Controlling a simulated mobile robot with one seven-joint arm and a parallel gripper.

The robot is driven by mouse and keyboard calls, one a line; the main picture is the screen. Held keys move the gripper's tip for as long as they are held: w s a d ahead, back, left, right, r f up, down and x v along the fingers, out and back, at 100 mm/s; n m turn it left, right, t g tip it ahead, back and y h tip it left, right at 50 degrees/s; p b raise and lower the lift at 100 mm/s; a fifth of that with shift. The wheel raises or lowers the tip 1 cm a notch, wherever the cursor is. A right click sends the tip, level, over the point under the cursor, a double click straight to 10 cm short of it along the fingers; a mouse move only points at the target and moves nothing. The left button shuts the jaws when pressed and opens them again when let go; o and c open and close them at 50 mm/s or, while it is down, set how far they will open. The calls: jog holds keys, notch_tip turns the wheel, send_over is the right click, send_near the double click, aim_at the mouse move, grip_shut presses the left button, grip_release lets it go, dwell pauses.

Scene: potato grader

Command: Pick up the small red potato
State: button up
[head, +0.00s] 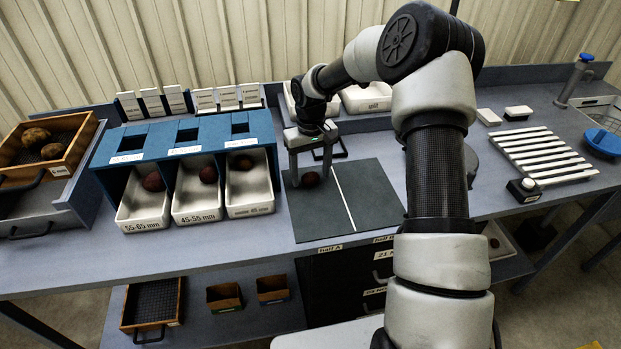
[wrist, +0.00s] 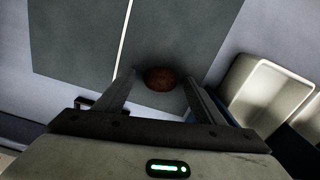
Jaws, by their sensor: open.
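A small red potato (head: 310,179) lies on the left half of the dark mat (head: 375,195), left of the white dividing line. My gripper (head: 311,184) is over it in the head view, pointing down. In the wrist view the potato (wrist: 160,78) shows between and slightly beyond the fingertips of my gripper (wrist: 162,78). The jaws are open, with a finger on each side. I cannot tell whether either finger touches the potato.
A blue grader (head: 187,136) left of the mat has three white trays, each with a reddish potato. A wooden crate (head: 80,160) with brown potatoes stands far left. White bins (head: 367,97) stand behind the mat. A slatted white rack (head: 540,155) lies at the right.

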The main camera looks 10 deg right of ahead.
jog(key=shift+f, duration=0.15)
jog(key=shift+c, duration=0.3)
jog(key=c, duration=1.1)
